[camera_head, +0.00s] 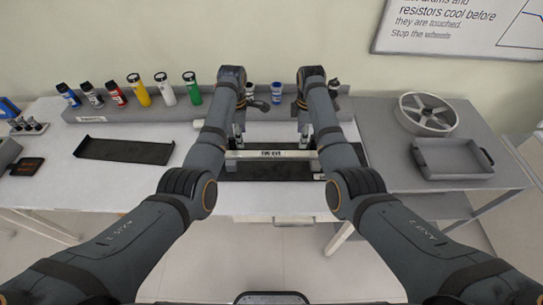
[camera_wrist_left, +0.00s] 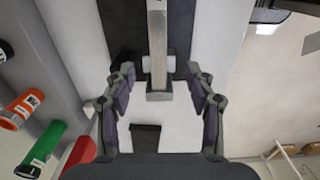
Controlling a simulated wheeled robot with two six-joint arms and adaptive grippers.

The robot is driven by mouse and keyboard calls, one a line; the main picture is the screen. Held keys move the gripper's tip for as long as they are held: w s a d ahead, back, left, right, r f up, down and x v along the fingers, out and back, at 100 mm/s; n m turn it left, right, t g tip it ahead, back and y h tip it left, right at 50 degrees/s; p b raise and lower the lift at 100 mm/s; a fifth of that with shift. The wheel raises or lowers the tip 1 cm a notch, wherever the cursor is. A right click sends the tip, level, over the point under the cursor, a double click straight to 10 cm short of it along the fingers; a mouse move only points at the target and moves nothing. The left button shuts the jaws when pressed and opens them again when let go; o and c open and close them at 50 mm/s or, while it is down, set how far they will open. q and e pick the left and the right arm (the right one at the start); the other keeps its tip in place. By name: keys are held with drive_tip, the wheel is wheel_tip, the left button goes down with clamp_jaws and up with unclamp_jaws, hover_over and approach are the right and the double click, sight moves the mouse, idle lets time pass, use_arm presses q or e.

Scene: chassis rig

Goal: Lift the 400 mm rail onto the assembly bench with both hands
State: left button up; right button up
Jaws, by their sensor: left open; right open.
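The rail (camera_head: 270,155) is a pale, straight bar with a dark label, lying left to right above a black mat or tray (camera_head: 265,175) on the white table. Light blocks show by its ends and seem to bear it. In the left wrist view the rail (camera_wrist_left: 157,45) runs up the picture, its squared near end between the fingers. My left gripper (camera_head: 238,140) is open over the rail's left end; its fingers, apart from the rail, show in the wrist view (camera_wrist_left: 161,72). My right gripper (camera_head: 304,138) is open over the right end, partly hidden by its arm.
A second black tray (camera_head: 125,150) lies to the left on the white table (camera_head: 60,190). Several coloured bottles (camera_head: 140,90) stand on a grey ledge behind. On the right, a grey bench (camera_head: 385,150) holds a spoked wheel (camera_head: 425,114) and a grey tray (camera_head: 452,172).

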sight(244, 153)
use_arm(q)
drive_tip(key=f, duration=1)
drive_tip(key=shift+w+a+f, duration=0.1)
drive_tip(key=shift+w+f, duration=0.1)
drive_tip(key=shift+f, duration=0.2)
use_arm(e)
drive_tip(key=f, duration=1)
drive_tip(key=shift+w+f, duration=0.25)
drive_tip(key=shift+f, duration=0.1)
use_arm(q)
drive_tip(key=shift+c, duration=0.2)
use_arm(e)
drive_tip(key=shift+c, duration=0.2)
use_arm(q)
clamp_jaws()
use_arm(e)
clamp_jaws()
use_arm(q)
drive_tip(key=shift+r, duration=0.1)
